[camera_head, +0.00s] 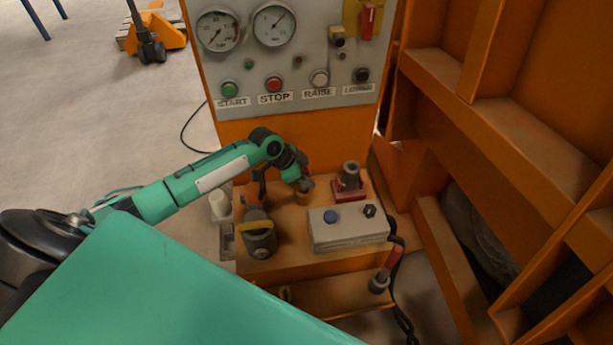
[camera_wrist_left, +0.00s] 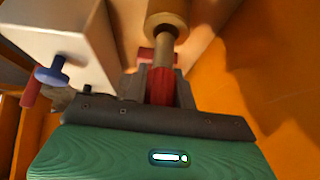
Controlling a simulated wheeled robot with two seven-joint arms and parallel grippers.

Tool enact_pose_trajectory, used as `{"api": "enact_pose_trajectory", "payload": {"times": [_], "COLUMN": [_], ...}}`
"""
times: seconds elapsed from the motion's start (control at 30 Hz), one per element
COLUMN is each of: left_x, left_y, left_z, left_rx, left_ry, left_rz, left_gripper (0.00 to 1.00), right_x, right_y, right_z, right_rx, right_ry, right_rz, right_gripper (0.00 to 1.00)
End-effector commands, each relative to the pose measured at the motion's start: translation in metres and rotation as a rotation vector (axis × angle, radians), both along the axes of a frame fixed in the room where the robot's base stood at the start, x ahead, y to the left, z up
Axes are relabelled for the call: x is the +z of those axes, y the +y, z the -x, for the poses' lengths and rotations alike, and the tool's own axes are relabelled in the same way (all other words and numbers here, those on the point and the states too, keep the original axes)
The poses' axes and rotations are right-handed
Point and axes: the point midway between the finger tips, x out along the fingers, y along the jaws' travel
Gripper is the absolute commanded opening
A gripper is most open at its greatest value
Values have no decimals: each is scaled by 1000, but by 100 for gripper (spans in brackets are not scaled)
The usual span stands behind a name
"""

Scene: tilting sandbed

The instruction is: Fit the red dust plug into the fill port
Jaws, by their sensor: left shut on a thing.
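My left gripper (camera_head: 302,183) reaches in from the left over the orange bench. It is shut on the red dust plug, a ribbed red piece (camera_wrist_left: 163,86) between the jaws in the left wrist view. A thin brass stem lies just beyond the plug, leading to a wider brass cylinder (camera_wrist_left: 168,12), which I take to be the fill port. My right gripper is not in view.
A red-based fitting (camera_head: 347,191) is to the right. A dark cylinder with a yellow band (camera_head: 258,236) is to the left. The gauge panel (camera_head: 297,60) rises behind.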

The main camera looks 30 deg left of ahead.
Motion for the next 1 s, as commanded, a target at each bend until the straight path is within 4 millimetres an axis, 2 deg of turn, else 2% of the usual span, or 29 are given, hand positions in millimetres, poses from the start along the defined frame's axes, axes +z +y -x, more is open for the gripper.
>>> {"api": "enact_pose_trajectory", "payload": {"times": [0.83,0.87,0.97,1.0], "left_x": [-22,-22,-22,-22], "left_y": [0,0,0,0], "left_z": [0,0,0,0], "left_rx": [1,1,1,0], "left_ry": [0,0,0,1], "left_rz": [0,0,0,1], "left_gripper": [5,28,48,52], "right_x": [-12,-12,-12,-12], "right_y": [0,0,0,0], "right_z": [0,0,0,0], "right_rx": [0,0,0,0], "right_ry": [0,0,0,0], "right_rz": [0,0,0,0], "right_gripper": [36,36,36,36]}}
